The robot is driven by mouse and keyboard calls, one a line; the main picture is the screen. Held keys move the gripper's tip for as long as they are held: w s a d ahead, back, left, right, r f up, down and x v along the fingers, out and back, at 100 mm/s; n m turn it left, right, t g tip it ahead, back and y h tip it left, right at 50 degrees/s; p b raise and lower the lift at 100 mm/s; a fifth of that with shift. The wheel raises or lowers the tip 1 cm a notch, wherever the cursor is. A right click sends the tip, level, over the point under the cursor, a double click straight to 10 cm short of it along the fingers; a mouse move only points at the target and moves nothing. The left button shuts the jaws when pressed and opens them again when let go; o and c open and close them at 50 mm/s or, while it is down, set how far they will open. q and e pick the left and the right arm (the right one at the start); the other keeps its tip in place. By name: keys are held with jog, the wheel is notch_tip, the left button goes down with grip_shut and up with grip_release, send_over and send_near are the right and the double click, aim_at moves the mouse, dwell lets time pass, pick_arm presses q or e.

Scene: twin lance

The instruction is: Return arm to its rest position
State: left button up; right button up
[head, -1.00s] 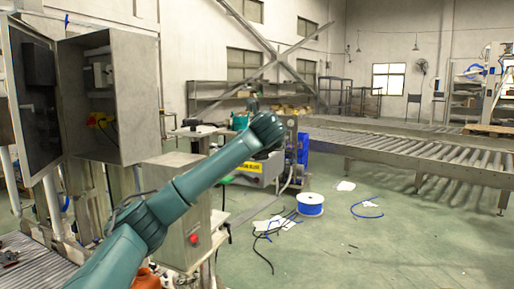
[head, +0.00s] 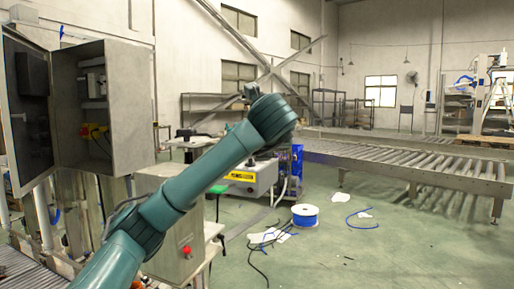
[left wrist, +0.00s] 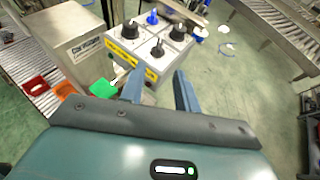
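My left arm (head: 190,195) reaches up from the lower left in the head view, its far joint (head: 270,115) in front of the back area. Its fingers cannot be made out clearly there. In the left wrist view my left gripper (left wrist: 159,88) has its two fingers apart with nothing between them. It is in the air above the floor, just in front of a white box with black and blue knobs (left wrist: 150,45). My right gripper is in neither view.
A roller conveyor (head: 410,170) runs across the right. A blue cable spool (head: 305,216), papers and loose cables lie on the green floor, which is otherwise clear at right.

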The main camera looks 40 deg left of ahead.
pick_arm(q)
jog(key=shift+s+d+r, duration=0.2)
jog(key=shift+s+d, duration=0.1)
jog(key=shift+d, duration=0.05)
dwell(0.3)
